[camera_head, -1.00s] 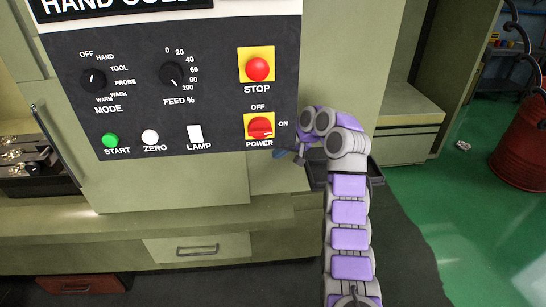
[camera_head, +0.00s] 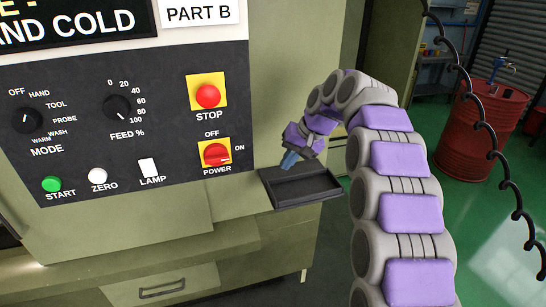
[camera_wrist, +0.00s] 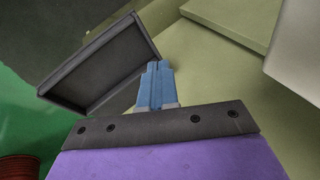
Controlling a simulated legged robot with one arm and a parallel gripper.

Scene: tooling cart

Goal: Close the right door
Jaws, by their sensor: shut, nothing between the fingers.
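My gripper (camera_head: 290,160) is shut, with its blue fingers together and nothing between them. In the head view it points down at the left part of a dark tray, just right of the POWER switch. The wrist view also shows the closed fingers (camera_wrist: 157,85), beside the tray's edge; I cannot tell whether they touch it. An olive upright panel (camera_head: 387,45) stands behind my arm, right of the control panel. I cannot tell whether it is the right door. No door handle shows near my gripper.
The dark tray (camera_head: 302,187) juts from the machine's front right corner. The black control panel (camera_head: 165,150) carries a red STOP button (camera_head: 208,96) and the POWER switch (camera_head: 217,154). A red barrel (camera_head: 482,130) stands at right. A black coiled cable (camera_head: 468,90) hangs before it. Green floor is open.

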